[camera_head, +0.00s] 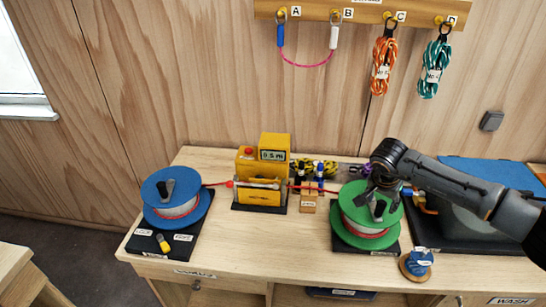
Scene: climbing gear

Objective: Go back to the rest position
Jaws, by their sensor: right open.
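My right arm comes in from the right side, and its dark gripper (376,197) is over the green spool (357,224). Its fingers point down on either side of the spool's crank or hub area; I cannot tell whether they touch it. The gripper is open. The green spool lies on a black base (345,246) and has pale and red rope around its core. My left gripper does not show.
A blue spool (160,186) stands at the bench's left. A yellow measuring device (263,172) stands between the spools, with red rope at both sides. A small blue reel (417,262) sits at the front right. Rope coils (383,66) hang from the rack (359,10) above.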

